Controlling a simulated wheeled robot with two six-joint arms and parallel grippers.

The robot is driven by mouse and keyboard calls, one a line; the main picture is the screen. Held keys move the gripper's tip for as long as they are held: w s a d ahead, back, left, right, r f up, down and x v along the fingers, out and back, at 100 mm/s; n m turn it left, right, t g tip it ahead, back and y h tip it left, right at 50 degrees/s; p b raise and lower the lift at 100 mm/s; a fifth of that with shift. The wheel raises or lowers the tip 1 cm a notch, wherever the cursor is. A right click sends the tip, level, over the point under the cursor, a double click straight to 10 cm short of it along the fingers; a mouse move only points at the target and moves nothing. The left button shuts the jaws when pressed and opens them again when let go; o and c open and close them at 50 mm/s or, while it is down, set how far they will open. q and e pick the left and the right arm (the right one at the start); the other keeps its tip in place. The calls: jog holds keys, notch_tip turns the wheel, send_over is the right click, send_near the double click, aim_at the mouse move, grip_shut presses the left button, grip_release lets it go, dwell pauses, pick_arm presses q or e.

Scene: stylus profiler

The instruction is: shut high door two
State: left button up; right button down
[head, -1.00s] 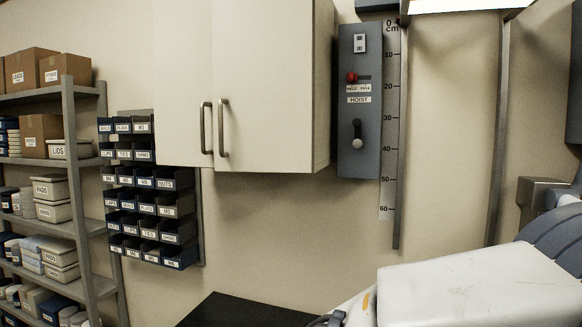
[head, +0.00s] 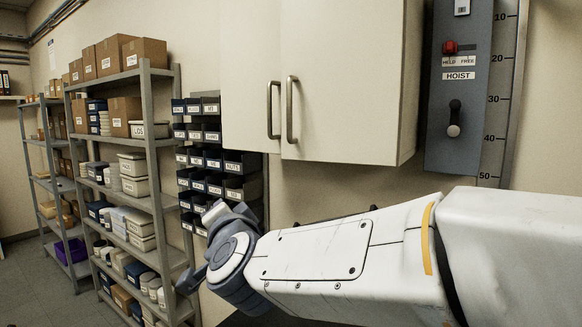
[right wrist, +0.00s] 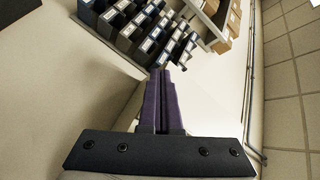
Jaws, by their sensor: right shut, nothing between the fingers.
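A cream wall cabinet (head: 412,80) hangs high in the head view. Its left door (head: 245,70) and right door (head: 345,75) each have a vertical bar handle, a left handle (head: 270,110) and a right handle (head: 291,110), side by side at the middle seam. In the right wrist view my right gripper (right wrist: 162,72) is shut and empty, pointing towards the bins. My left gripper is not in view.
Label-fronted wall bins (head: 212,150) hang left of the cabinet. Loaded metal shelving (head: 160,190) stands further left, with bare floor (head: 40,285) beyond. A grey hoist panel (head: 460,100) with a red knob is on the wall to the right.

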jog(key=d+r+m+t+h, duration=0.3)
jog(key=d+r+m+h, duration=0.1)
jog(key=r+m+h, duration=0.35)
jog(key=m+g+h, duration=0.3)
jog(key=m+h, duration=0.2)
jog(key=m, duration=0.3)
send_near(297, 156)
jog(key=p+x, duration=0.6)
jog(key=p, duration=0.1)
jog(key=shift+s+d, duration=0.1)
jog(key=shift+w+d+f, duration=0.1)
jog(key=shift+w+d, duration=0.05)
jog(key=shift+w, duration=0.4)
